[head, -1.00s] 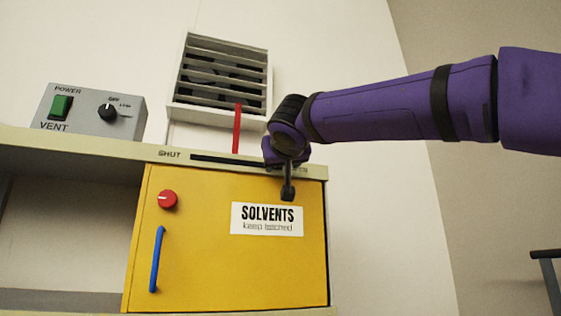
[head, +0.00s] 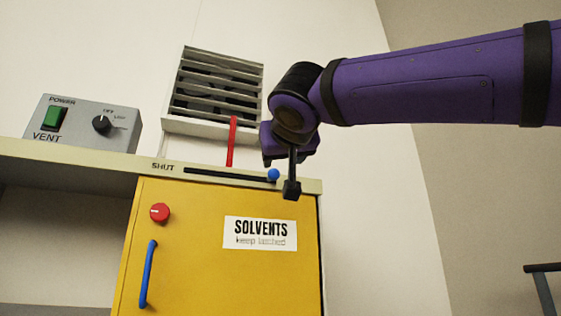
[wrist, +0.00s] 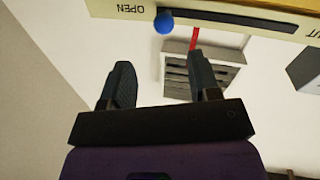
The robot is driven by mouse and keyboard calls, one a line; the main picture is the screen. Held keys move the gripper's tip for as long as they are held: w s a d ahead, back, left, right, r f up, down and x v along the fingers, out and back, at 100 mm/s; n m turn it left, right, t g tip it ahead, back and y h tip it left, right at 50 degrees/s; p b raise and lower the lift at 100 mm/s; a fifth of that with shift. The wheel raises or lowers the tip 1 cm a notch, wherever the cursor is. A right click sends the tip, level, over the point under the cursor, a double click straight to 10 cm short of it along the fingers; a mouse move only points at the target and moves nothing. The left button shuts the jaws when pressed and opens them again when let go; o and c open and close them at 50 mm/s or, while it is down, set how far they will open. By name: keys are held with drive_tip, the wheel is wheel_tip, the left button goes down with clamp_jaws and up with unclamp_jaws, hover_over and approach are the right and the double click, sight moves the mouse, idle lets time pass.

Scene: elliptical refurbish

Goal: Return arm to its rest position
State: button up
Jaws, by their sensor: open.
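My gripper (head: 291,188) is in front of the upper right of the yellow cabinet, near the right end of the slider slot. In the wrist view my gripper (wrist: 160,85) has its two dark fingers spread apart with nothing between them. My purple arm reaches in from the right in the head view. In the wrist view the blue knob (wrist: 164,23) is beside the OPEN label, beyond the fingertips.
The yellow SOLVENTS cabinet (head: 200,280) is closed, with a red knob (head: 160,213) and blue handle (head: 148,275). A grey VENT box (head: 82,127) sits on the shelf at left.

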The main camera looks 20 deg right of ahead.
idle(0.6)
drive_tip(key=s+d+f+g, duration=0.2)
drive_tip(key=d+f+g, duration=0.1)
drive_tip(key=f, duration=0.6)
drive_tip(key=s+d+f+g, duration=0.1)
drive_tip(key=d+f+g, duration=0.15)
drive_tip(key=f, duration=0.65)
drive_tip(key=s+d+f+g, duration=0.2)
drive_tip(key=d+f, duration=0.2)
drive_tip(key=f, duration=0.4)
drive_tip(key=s+f+g+y, duration=0.1)
drive_tip(key=s+f, duration=0.2)
drive_tip(key=f, duration=0.3)
drive_tip(key=s+d+f+g+y, duration=0.1)
drive_tip(key=s+f+g, duration=0.1)
drive_tip(key=s+f, duration=0.2)
drive_tip(key=s+f+g+y, duration=0.2)
drive_tip(key=s+f, duration=0.1)
drive_tip(key=f, duration=0.7)
drive_tip(key=shift+s+d+f, duration=0.15)
drive_tip(key=shift+s+f, duration=0.05)
drive_tip(key=shift+s, duration=0.1)
drive_tip(key=shift+w+r, duration=0.1)
